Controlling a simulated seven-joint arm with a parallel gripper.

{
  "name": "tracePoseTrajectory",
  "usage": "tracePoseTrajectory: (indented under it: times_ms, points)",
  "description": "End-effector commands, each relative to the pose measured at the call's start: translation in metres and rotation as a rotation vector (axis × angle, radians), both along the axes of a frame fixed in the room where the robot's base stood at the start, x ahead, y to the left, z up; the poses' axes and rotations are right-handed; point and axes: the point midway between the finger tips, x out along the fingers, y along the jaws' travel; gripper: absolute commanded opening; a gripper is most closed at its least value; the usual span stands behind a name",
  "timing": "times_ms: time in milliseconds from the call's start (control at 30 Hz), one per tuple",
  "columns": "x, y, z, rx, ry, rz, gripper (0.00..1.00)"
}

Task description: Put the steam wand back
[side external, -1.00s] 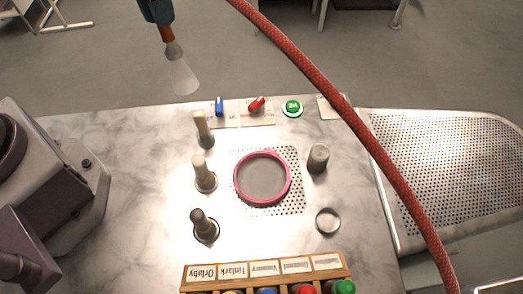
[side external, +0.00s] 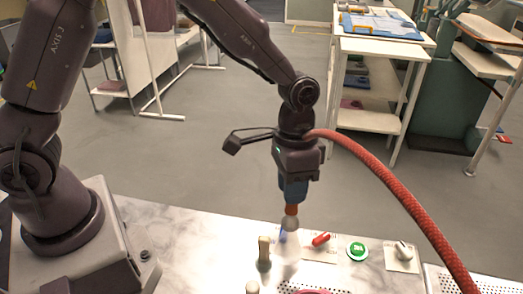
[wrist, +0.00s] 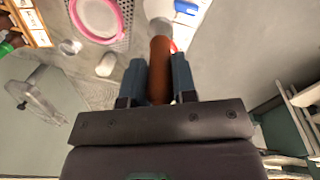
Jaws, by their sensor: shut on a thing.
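My gripper (side external: 292,193) points down over the far edge of the marble table, shut on the steam wand (side external: 291,209). The wand has an orange-brown grip, a grey collar and a pale, blurry flared end below, which overlaps the blue switch (side external: 283,236). In the wrist view the orange grip (wrist: 160,65) sits between both fingers (wrist: 160,85), and its grey end reaches the top edge. A red braided hose (side external: 385,190) arcs from beside my gripper to the lower right. I cannot tell which fitting is the wand's holder.
A red switch (side external: 321,239), a green button (side external: 357,250) and a grey knob (side external: 403,250) line the table's far edge. A pale peg (side external: 264,252) stands left of the wand.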

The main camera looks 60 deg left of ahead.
Motion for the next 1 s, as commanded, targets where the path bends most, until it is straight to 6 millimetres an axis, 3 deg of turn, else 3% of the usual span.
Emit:
tracePoseTrajectory:
  times_ms: [33,300,400,600,733,1000]
  points:
    - [-0.001,-0.029,-0.005,0.003,-0.003,-0.054,0.00]
    - [-0.023,-0.160,-0.022,0.027,-0.025,-0.166,0.00]
    - [-0.037,-0.202,-0.026,0.036,-0.032,-0.160,0.00]
    - [-0.063,-0.268,-0.030,0.055,-0.046,-0.073,0.00]
    - [-0.065,-0.292,-0.026,0.069,-0.053,0.045,0.00]
    - [-0.048,-0.297,-0.011,0.107,-0.055,0.307,0.00]
